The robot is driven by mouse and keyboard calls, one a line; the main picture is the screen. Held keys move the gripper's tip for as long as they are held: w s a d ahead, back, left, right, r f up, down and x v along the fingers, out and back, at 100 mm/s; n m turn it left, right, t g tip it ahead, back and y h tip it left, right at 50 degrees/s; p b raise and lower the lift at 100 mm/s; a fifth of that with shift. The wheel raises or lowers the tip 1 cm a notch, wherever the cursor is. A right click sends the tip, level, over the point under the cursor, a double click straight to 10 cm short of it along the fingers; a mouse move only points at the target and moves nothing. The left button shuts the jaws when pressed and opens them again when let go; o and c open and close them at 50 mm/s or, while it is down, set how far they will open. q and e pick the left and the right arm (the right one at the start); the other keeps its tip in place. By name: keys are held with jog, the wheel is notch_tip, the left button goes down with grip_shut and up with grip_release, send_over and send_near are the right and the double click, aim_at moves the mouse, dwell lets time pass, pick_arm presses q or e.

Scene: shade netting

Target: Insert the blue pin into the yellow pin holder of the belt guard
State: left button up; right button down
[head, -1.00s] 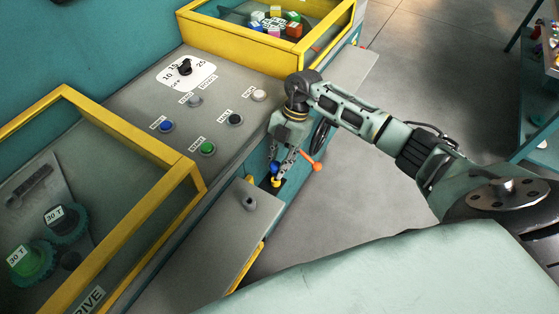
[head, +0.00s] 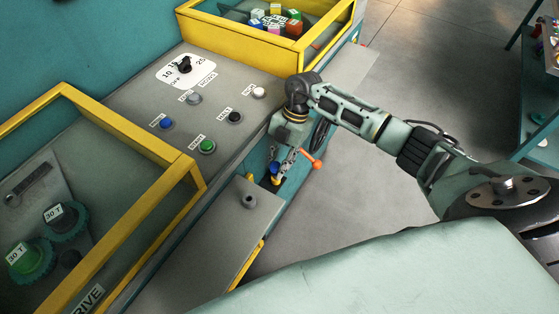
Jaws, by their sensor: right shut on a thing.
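My right gripper (head: 280,166) points down at the front side of the machine, just below the control panel. It is shut on the blue pin (head: 274,168), whose small blue part shows between and beside the fingers. The yellow pin holder (head: 276,180) shows as a small yellow piece directly under the pin. The pin and holder look in line, but I cannot tell how deep the pin sits. The fingers hide part of both. The belt guard's yellow frame (head: 150,143) stands at the left, over gears. My left gripper is not in view.
The grey control panel has a dial (head: 184,66), a green button (head: 207,146) and a blue button (head: 166,124). An orange-knobbed lever (head: 317,164) sits right beside the gripper. A grey plate (head: 235,222) with a knob lies in front. Open floor is to the right.

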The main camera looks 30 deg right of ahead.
jog(key=shift+f, duration=0.55)
dwell(0.5)
jog(key=shift+f+b, duration=0.5)
jog(key=c, duration=1.4)
grip_release()
jog(key=shift+f, duration=0.1)
